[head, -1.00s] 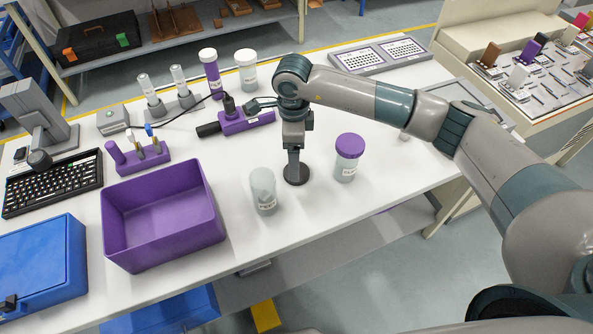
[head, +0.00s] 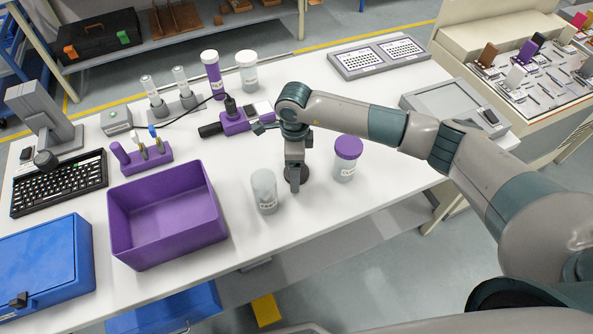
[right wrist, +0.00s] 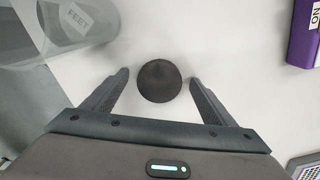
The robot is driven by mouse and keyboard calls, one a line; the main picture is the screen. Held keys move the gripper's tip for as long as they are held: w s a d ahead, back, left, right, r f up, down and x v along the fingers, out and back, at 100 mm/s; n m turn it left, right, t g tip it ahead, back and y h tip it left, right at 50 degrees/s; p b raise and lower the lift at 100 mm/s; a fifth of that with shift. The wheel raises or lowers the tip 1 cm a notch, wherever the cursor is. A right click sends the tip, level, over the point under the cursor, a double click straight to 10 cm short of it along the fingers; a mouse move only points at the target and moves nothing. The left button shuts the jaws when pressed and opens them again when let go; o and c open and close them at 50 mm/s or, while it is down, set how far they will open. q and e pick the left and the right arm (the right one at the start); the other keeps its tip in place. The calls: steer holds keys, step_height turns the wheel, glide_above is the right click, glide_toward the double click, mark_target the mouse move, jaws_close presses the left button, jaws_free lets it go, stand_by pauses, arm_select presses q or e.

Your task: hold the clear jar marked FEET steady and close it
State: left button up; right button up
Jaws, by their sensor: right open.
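The clear jar marked FEET (head: 265,192) stands upright on the white table, its top open as far as I can tell. It also shows at the upper left of the right wrist view (right wrist: 62,30), its label readable. A dark round piece, like a small lid (head: 304,171), lies on the table just right of the jar. In the right wrist view this dark round piece (right wrist: 160,82) sits between the fingertips. My right gripper (head: 295,186) points down over it, open, its fingers on either side with gaps. My left gripper is not in view.
A purple-lidded jar (head: 346,160) stands close right of my right gripper. A purple bin (head: 165,250) is to the left, and a purple fixture (head: 234,122) lies behind. A grey tray (head: 455,105) is at the right. The table's front edge is bare near the jar.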

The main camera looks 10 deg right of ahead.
steer(key=c, duration=1.1)
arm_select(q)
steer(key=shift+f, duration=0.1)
arm_select(e)
steer(key=shift+r, duration=0.15)
